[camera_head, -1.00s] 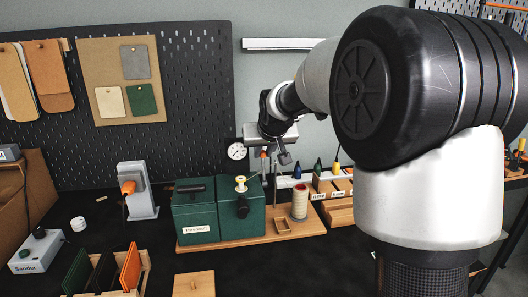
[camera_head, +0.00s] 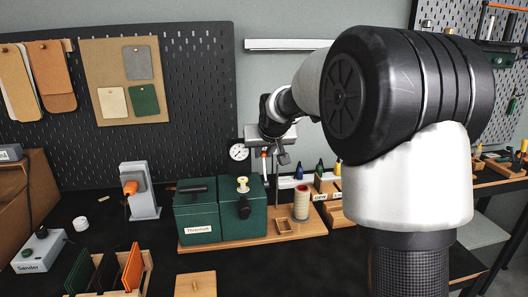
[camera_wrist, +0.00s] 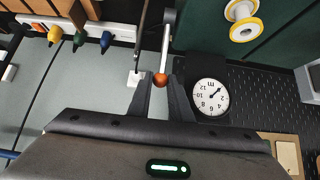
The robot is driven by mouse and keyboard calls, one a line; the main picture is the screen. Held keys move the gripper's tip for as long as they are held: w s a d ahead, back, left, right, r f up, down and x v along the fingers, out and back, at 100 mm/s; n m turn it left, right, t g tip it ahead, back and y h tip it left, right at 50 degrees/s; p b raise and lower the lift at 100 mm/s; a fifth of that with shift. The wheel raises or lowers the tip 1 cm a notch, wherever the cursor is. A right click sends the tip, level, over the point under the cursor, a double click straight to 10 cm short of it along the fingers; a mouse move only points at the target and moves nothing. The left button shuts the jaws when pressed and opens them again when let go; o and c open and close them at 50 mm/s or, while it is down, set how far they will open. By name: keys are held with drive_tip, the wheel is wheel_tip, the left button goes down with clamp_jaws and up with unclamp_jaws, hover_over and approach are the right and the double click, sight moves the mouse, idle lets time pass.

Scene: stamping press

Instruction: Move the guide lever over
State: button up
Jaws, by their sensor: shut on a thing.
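The guide lever (camera_wrist: 165,50) is a thin metal rod with an orange ball knob at its end, seen in the wrist view. My gripper (camera_wrist: 160,82) has its two dark fingers closed around the orange knob. In the head view, the orange knob (camera_head: 264,155) shows just under my wrist, behind the green machine (camera_head: 242,215) with its yellow-and-white thread spool (camera_head: 242,184). The lever's lower end and pivot are hidden behind the machine in the head view.
A round dial gauge (camera_head: 238,152) stands close left of my gripper in the head view. Colored bottles stand in wooden holders (camera_head: 329,184) to the right.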

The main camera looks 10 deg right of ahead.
drive_tip(key=shift+f, duration=0.1)
drive_tip(key=shift+x, duration=1.25)
drive_tip(key=shift+w, duration=0.15)
drive_tip(key=shift+b+x, duration=0.45)
drive_tip(key=shift+x, duration=0.85)
drive_tip(key=o, duration=0.9)
drive_tip(key=shift+c, duration=0.2)
drive_tip(key=shift+a, duration=0.1)
